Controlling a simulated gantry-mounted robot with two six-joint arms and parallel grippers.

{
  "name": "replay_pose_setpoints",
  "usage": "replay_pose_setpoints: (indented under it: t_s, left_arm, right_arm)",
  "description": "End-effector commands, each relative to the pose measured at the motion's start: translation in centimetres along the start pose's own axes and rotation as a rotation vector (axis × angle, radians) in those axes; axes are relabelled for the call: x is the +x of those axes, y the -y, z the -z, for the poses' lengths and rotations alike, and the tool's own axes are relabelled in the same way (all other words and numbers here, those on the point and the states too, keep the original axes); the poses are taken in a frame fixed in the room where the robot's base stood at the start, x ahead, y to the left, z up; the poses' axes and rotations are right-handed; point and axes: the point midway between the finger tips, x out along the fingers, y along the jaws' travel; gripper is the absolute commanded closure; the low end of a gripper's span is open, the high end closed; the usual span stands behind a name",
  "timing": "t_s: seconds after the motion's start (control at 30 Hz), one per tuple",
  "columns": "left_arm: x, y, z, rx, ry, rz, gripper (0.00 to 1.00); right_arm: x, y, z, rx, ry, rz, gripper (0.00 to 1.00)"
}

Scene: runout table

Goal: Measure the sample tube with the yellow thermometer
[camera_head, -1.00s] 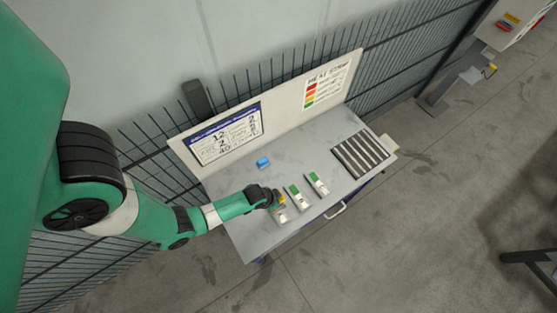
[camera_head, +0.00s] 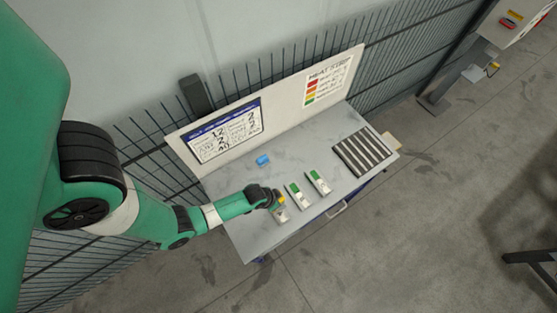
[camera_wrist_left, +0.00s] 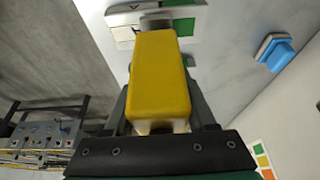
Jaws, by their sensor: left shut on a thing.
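My left gripper (camera_head: 275,199) is shut on the yellow thermometer (camera_wrist_left: 160,75), a yellow block that fills the middle of the left wrist view. It is over the front left part of the table. Just beyond the thermometer is a white and green block (camera_wrist_left: 186,22); the same nearest block shows beneath the gripper in the head view (camera_head: 281,215). I cannot tell whether the thermometer touches it. Two more white and green blocks stand to its right, a middle one (camera_head: 298,197) and a far one (camera_head: 319,183). No sample tube can be made out. My right gripper is not in view.
A blue block (camera_head: 263,160) lies behind the row on the grey table (camera_head: 240,237); it also shows in the left wrist view (camera_wrist_left: 275,50). A dark slatted rack (camera_head: 362,153) is at the right end. A white board (camera_head: 285,105) stands along the back.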

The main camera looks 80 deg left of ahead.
Motion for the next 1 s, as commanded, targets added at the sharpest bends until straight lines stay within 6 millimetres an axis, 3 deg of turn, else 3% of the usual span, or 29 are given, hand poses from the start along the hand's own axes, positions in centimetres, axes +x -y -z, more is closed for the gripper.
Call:
replay_pose_setpoints:
  t_s: [1.0]
  left_arm:
    - [0.79, 0.0, -0.27, 0.0, -0.001, 0.0, 0.91]
  right_arm:
    - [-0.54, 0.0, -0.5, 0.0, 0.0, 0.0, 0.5]
